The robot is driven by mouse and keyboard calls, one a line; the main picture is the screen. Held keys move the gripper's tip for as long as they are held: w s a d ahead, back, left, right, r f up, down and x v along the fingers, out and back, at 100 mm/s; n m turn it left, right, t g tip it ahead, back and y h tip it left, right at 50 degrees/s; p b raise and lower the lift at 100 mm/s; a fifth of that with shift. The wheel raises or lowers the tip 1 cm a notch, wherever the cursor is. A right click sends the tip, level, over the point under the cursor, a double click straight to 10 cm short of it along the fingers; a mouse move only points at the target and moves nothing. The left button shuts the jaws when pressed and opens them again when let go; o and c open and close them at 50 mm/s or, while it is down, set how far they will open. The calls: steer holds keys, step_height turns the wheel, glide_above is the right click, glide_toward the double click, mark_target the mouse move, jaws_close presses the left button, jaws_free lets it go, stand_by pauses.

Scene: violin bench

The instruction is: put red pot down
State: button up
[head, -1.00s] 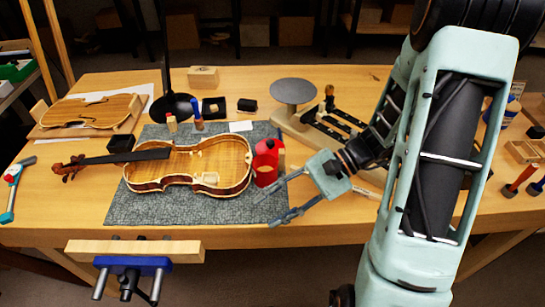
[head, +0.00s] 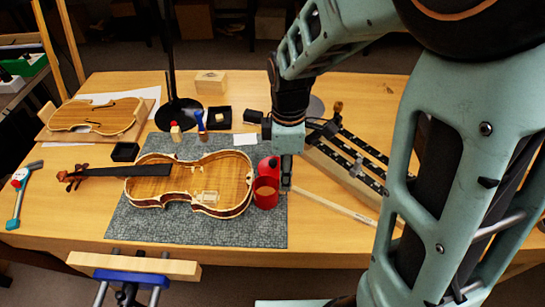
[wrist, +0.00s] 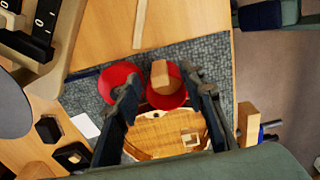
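A red pot (head: 266,193) with a tan area at its opening stands on the grey mat, close to the right end of the violin (head: 190,183). A second red, round thing (head: 268,166) is right behind it. In the wrist view, the red pot (wrist: 166,97) lies between my two fingers, and the other red thing (wrist: 117,78) is just outside the left finger. My gripper (head: 286,183) points down at the pot's right side in the head view. Its fingers (wrist: 163,85) look spread around the pot, without a clear grip. Finger contact is hard to see.
The violin body is very close to the pot. A slotted black fixture (head: 345,155) stands to the right, and a thin wooden strip (head: 335,206) lies on the bench. Small blocks and bottles (head: 200,120) stand behind the violin. Bare mat (head: 190,231) lies in front.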

mark_target(269, 188)
steer(key=shift+w+a+f, duration=0.1)
steer(key=shift+a+f, duration=0.1)
steer(key=shift+f, duration=1.8)
steer(key=shift+a+f, duration=0.15)
steer(key=shift+f, duration=1.8)
jaws_close()
